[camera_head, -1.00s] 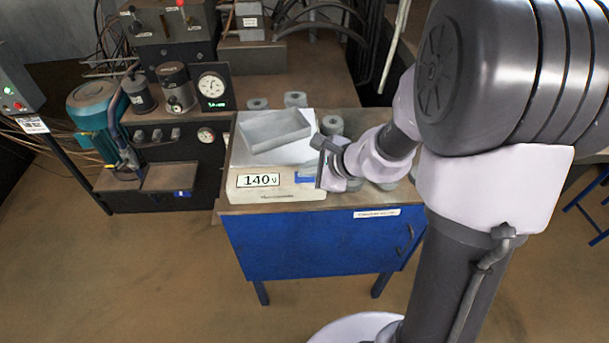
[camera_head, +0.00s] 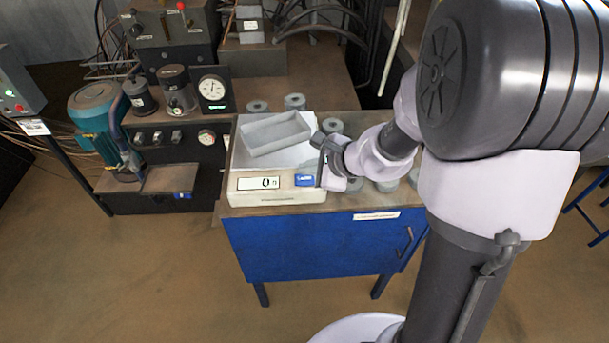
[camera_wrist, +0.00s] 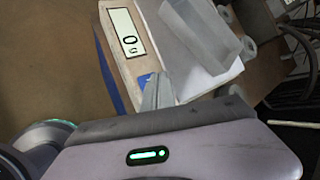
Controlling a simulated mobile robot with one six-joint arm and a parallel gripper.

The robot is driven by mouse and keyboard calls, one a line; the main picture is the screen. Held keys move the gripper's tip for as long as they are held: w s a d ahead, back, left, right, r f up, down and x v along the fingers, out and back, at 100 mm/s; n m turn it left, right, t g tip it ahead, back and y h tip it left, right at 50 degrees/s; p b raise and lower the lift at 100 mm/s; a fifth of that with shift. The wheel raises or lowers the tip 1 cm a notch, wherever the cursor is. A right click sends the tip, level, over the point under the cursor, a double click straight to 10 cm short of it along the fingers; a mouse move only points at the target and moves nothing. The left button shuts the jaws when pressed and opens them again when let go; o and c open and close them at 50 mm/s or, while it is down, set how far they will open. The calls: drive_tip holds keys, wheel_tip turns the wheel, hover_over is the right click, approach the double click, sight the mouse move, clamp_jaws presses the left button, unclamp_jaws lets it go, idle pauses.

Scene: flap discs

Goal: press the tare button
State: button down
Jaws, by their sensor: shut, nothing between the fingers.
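The scale (camera_head: 277,197) stands on the blue cabinet, with a grey open tray (camera_head: 275,134) on its pan. Its display (camera_head: 258,184) reads 0, and the same display (camera_wrist: 127,32) shows 0 in the wrist view. The blue tare button (camera_head: 305,180) is on the scale's front, right of the display. In the wrist view the button (camera_wrist: 144,79) is partly hidden by my fingers. My gripper (camera_head: 319,172) is shut and empty, right beside the button. Its fingertips (camera_wrist: 152,94) overlap the button's edge in the wrist view; I cannot tell whether they touch it.
Several grey discs (camera_head: 332,126) stand on the cabinet top (camera_head: 347,203) behind and right of the scale, some close to my wrist. A bench with a gauge (camera_head: 212,88) and a teal motor (camera_head: 95,104) is at the left. The floor in front is clear.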

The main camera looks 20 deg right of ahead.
sight(308, 180)
wheel_tip(308, 180, up, 5)
drive_tip(key=p, duration=0.4)
idle(0.3)
idle(0.4)
